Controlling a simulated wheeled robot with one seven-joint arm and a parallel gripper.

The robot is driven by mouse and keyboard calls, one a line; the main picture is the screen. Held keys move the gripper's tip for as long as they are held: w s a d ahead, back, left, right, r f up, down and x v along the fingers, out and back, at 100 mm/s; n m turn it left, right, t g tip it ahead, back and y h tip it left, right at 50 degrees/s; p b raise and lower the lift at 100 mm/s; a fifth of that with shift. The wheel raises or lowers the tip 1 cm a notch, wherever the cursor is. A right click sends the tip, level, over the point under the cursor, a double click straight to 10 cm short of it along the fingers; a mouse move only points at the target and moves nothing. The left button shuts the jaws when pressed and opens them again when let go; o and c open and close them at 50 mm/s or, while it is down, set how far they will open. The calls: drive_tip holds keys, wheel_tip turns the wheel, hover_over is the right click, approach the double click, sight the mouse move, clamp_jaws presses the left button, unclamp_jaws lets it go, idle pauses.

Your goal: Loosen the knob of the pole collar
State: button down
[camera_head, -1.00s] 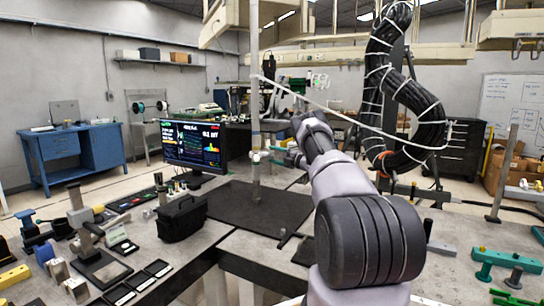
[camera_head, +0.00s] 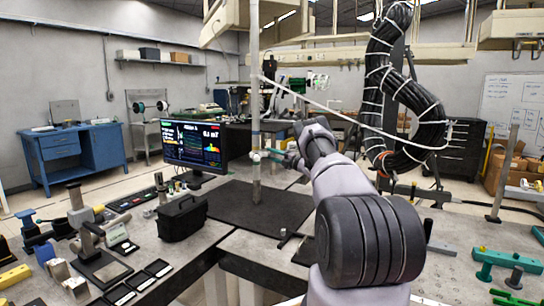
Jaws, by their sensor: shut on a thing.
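The pole (camera_head: 255,100) stands upright on a dark mat near the middle of the table. The pole collar (camera_head: 257,156) is a small pale fitting around the pole, a little above the mat. Its knob, on the right side of the collar, is too small to make out clearly.
A monitor (camera_head: 195,146) stands left of the pole, with a black case (camera_head: 181,218) in front of it. A thin pale rod (camera_head: 350,118) slants from the pole to thick black cables (camera_head: 405,95). The dark mat (camera_head: 270,215) is mostly bare.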

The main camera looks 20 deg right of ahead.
drive_tip(key=shift+c, duration=2.2)
unclamp_jaws()
drive_tip(key=v, duration=1.1)
